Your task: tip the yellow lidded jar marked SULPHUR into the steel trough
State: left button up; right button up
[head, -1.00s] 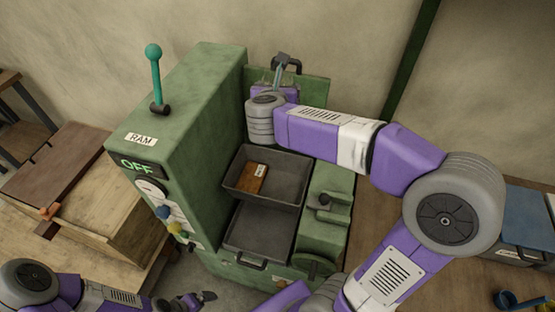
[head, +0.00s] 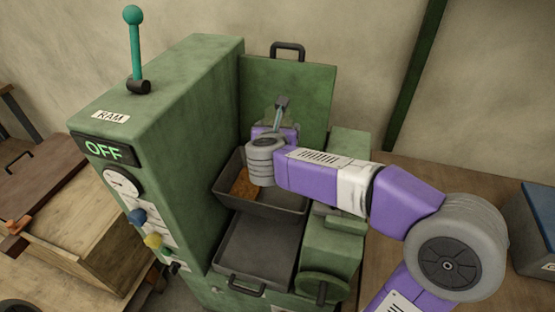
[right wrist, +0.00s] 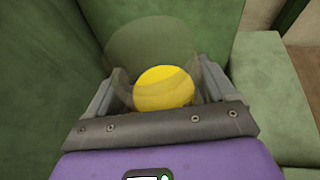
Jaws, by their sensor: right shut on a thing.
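My right gripper (head: 281,106) is over the back of the press, in front of its raised green lid. In the right wrist view its fingers (right wrist: 160,78) are shut on a see-through vessel with a round yellow face (right wrist: 163,88), which I take for the sulphur jar. No marking on it is readable, and I cannot tell its tilt. In the head view my wrist hides the jar. An open dark grey trough (head: 262,205) lies below my wrist, with an orange-brown block (head: 243,184) in it. My left gripper is out of view.
The green press (head: 180,140) stands left of the trough, with a RAM lever (head: 135,45) and an OFF display. The raised lid (head: 310,85) stands behind. A lower grey tray (head: 258,250) is in front, and a handwheel (head: 325,285) to its right.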

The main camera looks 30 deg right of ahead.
notch_tip(320, 180, down, 6)
jog(key=b, duration=0.3)
jog(key=shift+r, duration=0.15)
jog(key=shift+s+d+f+n, duration=0.1)
jog(key=shift+d+f+n, duration=0.2)
jog(key=shift+n, duration=0.3)
pick_arm(q)
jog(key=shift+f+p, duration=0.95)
jog(key=shift+p, duration=0.2)
pick_arm(e)
jog(key=shift+s+f+n+t+h, duration=0.1)
jog(key=shift+f+n+t+h, duration=0.8)
jog(key=shift+n, duration=2.2)
jog(key=shift+w+f+n+t+h, duration=0.1)
jog(key=shift+n+t+h, duration=0.2)
jog(key=shift+n+h, duration=2)
jog(key=shift+s+f+n+t+h, duration=0.1)
jog(key=shift+f+n+t+h, duration=0.45)
jog(key=shift+n, duration=3.35)
jog(key=shift+d+r, duration=0.1)
jog(key=shift+r, duration=0.1)
